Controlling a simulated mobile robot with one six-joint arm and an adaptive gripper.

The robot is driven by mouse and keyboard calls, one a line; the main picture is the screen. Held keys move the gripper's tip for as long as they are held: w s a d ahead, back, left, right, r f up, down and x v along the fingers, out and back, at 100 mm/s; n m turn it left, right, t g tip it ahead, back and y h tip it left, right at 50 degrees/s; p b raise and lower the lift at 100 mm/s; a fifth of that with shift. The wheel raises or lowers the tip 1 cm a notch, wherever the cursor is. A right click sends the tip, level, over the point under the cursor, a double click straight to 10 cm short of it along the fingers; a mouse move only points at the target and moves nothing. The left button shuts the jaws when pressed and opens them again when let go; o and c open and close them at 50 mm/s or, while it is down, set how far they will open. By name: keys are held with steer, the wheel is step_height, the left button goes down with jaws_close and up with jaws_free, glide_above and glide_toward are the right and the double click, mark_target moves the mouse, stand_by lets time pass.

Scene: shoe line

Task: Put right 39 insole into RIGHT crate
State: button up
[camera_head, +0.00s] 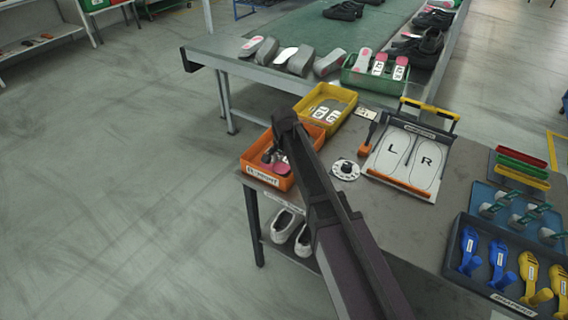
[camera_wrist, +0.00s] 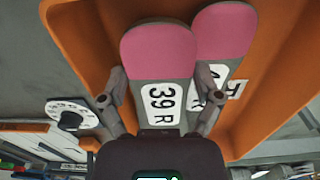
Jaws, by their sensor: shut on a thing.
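The right 39 insole (camera_wrist: 160,52), with a pink heel and a grey body labelled "39 R", fills the middle of the wrist view. My gripper (camera_wrist: 161,98) is shut on it, one finger along each side. The insole is over or inside the orange crate (camera_wrist: 73,25); I cannot tell whether it touches the floor. In the head view this crate (camera_head: 248,164) carries a white label that appears to read RIGHT. There my gripper (camera_head: 273,155) is down at the crate, its fingers hard to make out.
Another pink-heeled insole (camera_wrist: 224,35) lies in the crate close to the right of the held one, its label partly hidden. A yellow crate (camera_head: 300,110) with insoles stands behind. A round white dial (camera_head: 345,170) and an L/R board (camera_head: 408,160) are to the right.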

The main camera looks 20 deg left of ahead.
steer(key=shift+f, duration=0.2)
steer(key=o, duration=0.8)
steer(key=shift+r, duration=0.2)
step_height(320, 180, up, 13)
steer(key=p, duration=1.3)
steer(key=shift+d, duration=0.1)
stand_by(0.5)
